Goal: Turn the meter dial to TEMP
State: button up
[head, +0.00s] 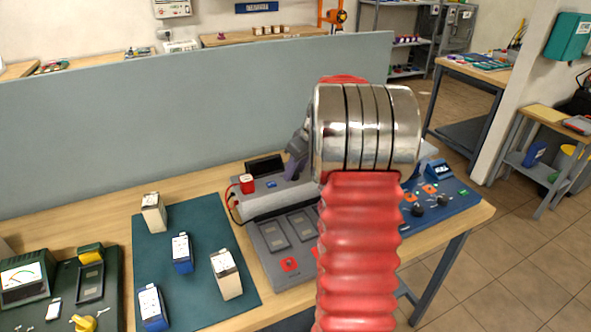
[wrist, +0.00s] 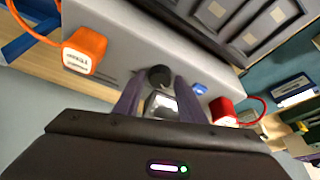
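A black round knob (wrist: 158,76) stands on the grey unit (wrist: 120,45) in the wrist view, between the two purple fingers of my gripper (wrist: 159,82). The fingers are apart, one on each side of the knob, with a small gap showing at each side. In the head view, my gripper (head: 297,150) is partly hidden behind my arm, near the right end of the grey unit (head: 275,204). The knob is hidden there. I cannot read a TEMP mark.
An orange plug (wrist: 84,50) and a red plug (wrist: 223,110) flank the knob. The red plug also shows in the head view (head: 247,183). A grey tray (head: 265,262) lies in front; a blue panel with black knobs (head: 465,198) stands right. A green mat (head: 190,290) holds several batteries.

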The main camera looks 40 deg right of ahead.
jog(key=c, duration=0.7)
jog(key=shift+m, duration=0.4)
jog(key=shift+c, duration=0.2)
jog(key=m+h, duration=0.1)
jog(key=m, duration=0.3)
jog(key=shift+a+h, duration=0.2)
jog(key=shift+h, duration=0.2)
jog(key=m+h, duration=0.1)
jog(key=m, duration=0.1)
jog(key=m+g, duration=0.1)
jog(key=m, duration=0.2)
jog(key=shift+w+a+h, duration=0.1)
jog(key=shift+a+h, duration=0.05)
jog(key=shift+h, duration=0.25)
jog(key=m, duration=0.2)
jog(key=m+g, duration=0.1)
jog(key=m, duration=0.1)
jog(key=m+g+h, duration=0.1)
jog(key=m, duration=0.1)
jog(key=shift+w+a+m, duration=0.1)
jog(key=shift+w+m, duration=0.15)
jog(key=shift+m, duration=0.05)
jog(key=m+g, duration=0.2)
jog(key=m, duration=0.3)
jog(key=shift+w+m, duration=0.15)
jog(key=shift+m, duration=0.15)
jog(key=shift+g, duration=0.3)
